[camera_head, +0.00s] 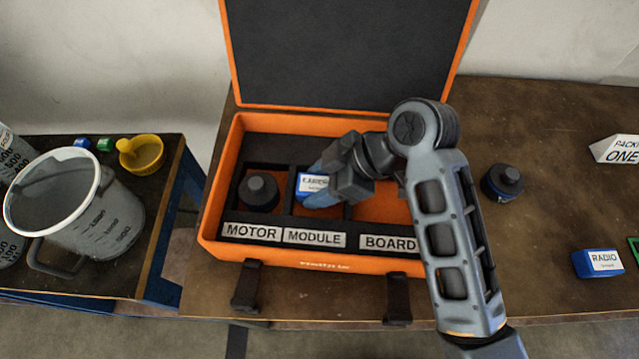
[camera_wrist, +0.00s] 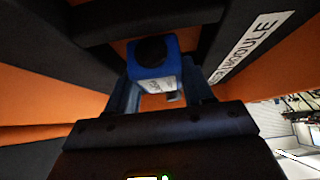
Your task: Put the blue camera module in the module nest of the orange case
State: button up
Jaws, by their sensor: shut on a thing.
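The orange case (camera_head: 208,222) stands open on the brown table, with its lid up at the back. Its front labels read MOTOR, MODULE and BOARD. The blue camera module (camera_head: 313,183), with a white label, is at the MODULE compartment. My gripper (camera_head: 322,188) reaches in from the right and is shut on it. The wrist view shows the blue module (camera_wrist: 152,58) with a dark round lens between my fingers (camera_wrist: 155,92), close to the dark dividers and the MODULE label. I cannot tell whether it touches the compartment floor.
A dark motor (camera_head: 259,191) sits in the MOTOR compartment. Another dark motor (camera_head: 503,182) and a blue RADIO box (camera_head: 598,263) are on the table to the right. A side table at left holds a jug (camera_head: 85,225) and a yellow cup (camera_head: 141,155).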

jog(key=shift+f, duration=0.75)
jog(key=shift+f, duration=0.1)
jog(key=o, duration=0.9)
jog(key=shift+r, duration=0.2)
jog(key=v, duration=1.1)
jog(key=shift+d+r+b, duration=0.3)
jog(key=shift+b, duration=0.15)
jog(key=shift+s, duration=0.1)
